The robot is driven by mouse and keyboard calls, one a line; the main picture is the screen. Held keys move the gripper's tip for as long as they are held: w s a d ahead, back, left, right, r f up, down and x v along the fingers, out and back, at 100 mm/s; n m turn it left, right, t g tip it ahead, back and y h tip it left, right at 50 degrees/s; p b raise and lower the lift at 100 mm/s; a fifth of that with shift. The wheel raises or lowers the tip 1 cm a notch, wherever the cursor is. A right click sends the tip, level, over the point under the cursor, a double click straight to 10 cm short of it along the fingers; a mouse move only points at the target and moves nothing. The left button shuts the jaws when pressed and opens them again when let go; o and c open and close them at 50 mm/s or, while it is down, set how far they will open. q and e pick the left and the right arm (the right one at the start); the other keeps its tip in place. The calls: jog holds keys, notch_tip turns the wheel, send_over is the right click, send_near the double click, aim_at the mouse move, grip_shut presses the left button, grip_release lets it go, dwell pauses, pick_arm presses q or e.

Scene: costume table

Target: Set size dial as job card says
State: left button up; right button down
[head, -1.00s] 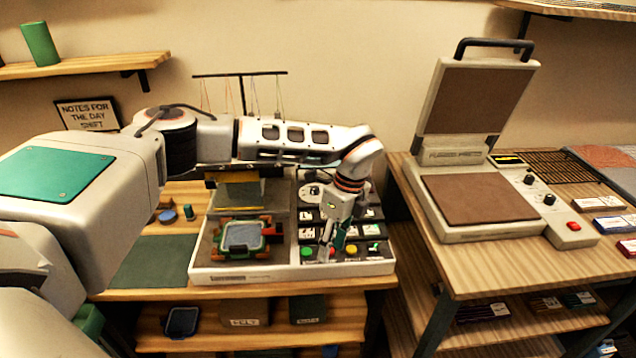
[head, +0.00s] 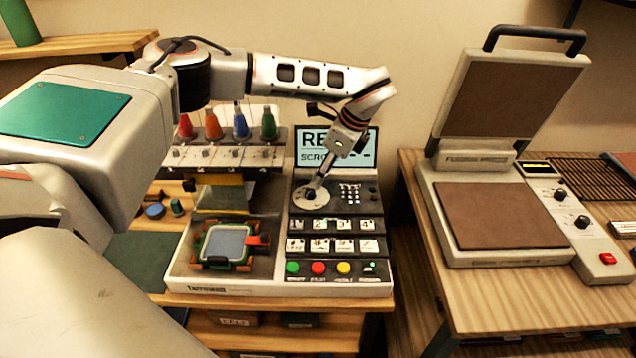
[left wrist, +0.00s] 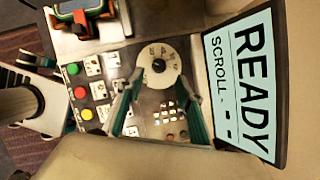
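The size dial (head: 311,196) is a pale round disc with a dark centre knob, on the dark panel of the embroidery machine below its screen. It also shows in the left wrist view (left wrist: 157,66), with markings too small to read surely. My left gripper (head: 316,185) is right at the dial in the head view. In the left wrist view its two teal-padded fingers (left wrist: 158,88) are apart, with the dial just beyond and between the tips. I cannot tell whether they touch it. The screen (head: 335,148) reads READY and SCROLL in the wrist view. No job card is readable.
A keypad (head: 349,194), rows of picture keys and coloured buttons (head: 318,268) lie close to the dial. A hooped cloth (head: 228,243) sits at the machine's left, below several thread cones (head: 240,125). An open heat press (head: 500,215) stands on the right table.

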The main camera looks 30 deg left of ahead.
aim_at(312, 191)
pick_arm(q)
jog(key=shift+p+x, duration=0.45)
jog(key=shift+x, duration=2.7)
grip_shut()
